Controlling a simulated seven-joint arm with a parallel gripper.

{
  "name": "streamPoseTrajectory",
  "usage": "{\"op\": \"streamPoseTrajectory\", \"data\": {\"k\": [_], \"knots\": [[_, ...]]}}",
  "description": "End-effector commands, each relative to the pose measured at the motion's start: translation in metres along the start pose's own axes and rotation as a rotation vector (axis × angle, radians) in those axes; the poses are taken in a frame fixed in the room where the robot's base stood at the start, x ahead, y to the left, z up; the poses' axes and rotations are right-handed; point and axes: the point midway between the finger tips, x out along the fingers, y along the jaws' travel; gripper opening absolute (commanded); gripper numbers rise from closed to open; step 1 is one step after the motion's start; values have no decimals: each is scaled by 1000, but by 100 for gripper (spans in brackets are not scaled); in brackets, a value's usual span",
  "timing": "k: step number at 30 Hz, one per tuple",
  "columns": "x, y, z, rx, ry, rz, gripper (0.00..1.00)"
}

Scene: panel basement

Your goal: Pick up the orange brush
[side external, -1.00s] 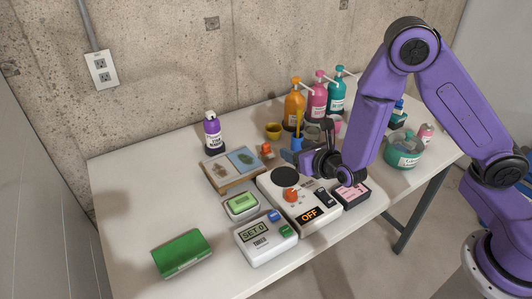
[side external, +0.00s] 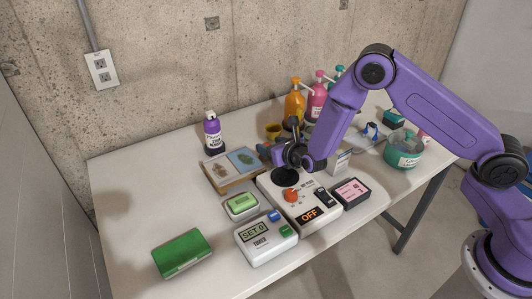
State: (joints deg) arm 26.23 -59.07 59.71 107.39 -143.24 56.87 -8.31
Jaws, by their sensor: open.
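I cannot make out the orange brush now; my gripper and forearm cover the middle of the table, where an upright orange-yellow stick showed earlier. My gripper (side external: 272,153) is open, low over the back of the white device with the black round plate, just right of the picture board. Its dark fingers are small and partly hidden, and I see nothing held between them.
The white device (side external: 309,214) has an orange knob and reads OFF. Around it are a picture board (side external: 222,178), a purple bottle (side external: 213,135), pump bottles (side external: 295,101), a pink-topped box (side external: 351,193) and a teal tub (side external: 404,152).

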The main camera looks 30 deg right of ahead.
Motion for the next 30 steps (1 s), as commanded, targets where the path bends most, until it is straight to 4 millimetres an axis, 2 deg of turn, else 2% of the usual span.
{"op": "streamPoseTrajectory", "data": {"k": [6, 18, 28, 30], "knots": [[10, 0, -1, 0, 0, 0, 60], [52, -1, -2, 0, 0, 0, 60], [56, -1, -1, 0, 0, 1, 60], [56, -1, -1, 0, 0, 1, 37]]}}
